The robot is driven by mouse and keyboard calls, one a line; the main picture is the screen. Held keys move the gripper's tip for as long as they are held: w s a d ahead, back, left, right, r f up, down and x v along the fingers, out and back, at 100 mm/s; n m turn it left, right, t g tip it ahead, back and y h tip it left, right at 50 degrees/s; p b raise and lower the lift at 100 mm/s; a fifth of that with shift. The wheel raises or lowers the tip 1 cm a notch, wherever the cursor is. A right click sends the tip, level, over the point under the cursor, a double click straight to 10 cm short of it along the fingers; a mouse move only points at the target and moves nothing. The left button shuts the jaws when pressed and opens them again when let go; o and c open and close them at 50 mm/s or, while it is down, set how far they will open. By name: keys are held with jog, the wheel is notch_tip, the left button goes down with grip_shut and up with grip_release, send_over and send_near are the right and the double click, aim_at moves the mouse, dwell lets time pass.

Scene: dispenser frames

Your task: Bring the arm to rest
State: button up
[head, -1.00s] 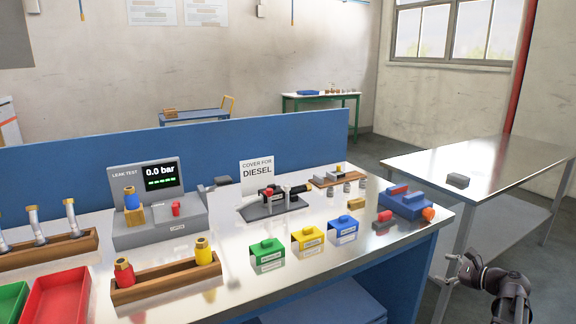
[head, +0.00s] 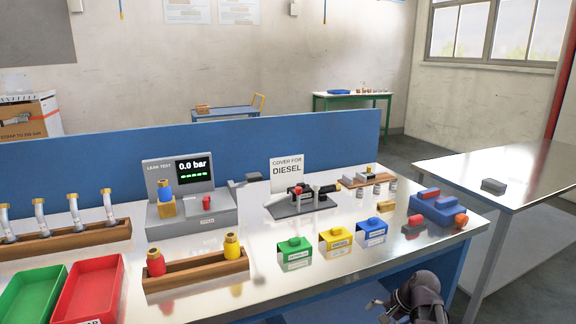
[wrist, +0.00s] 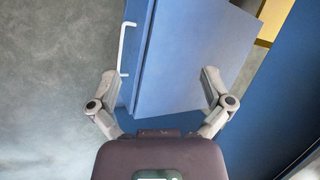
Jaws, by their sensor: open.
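My gripper (wrist: 158,88) is open and empty in the wrist view, its two fingers spread wide. Between and beyond them is a blue cabinet (wrist: 185,60) with a white handle (wrist: 128,48), with grey floor to the left. I cannot tell how far the fingers are from the cabinet. In the head view, part of my arm (head: 425,295) shows at the bottom right, in front of the bench's front edge and below its top. The fingertips are hard to make out there.
The bench (head: 340,270) holds green, yellow and blue covers, a leak tester (head: 190,205), a wooden rack (head: 195,272) and a red tray (head: 88,290). A blue block assembly (head: 438,207) sits near its right corner. A metal table (head: 520,170) stands at the right, across a gap.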

jog(key=s+a+f+n+g+h, duration=0.25)
jog(key=s+a+n+h, duration=0.25)
jog(key=s+a+n, duration=0.3)
notch_tip(320, 180, up, 20)
jog(key=n+p, duration=0.1)
jog(key=p, duration=1.8)
jog(key=shift+w+a+f, duration=0.25)
jog(key=shift+w+a, duration=0.1)
jog(key=shift+w, duration=0.1)
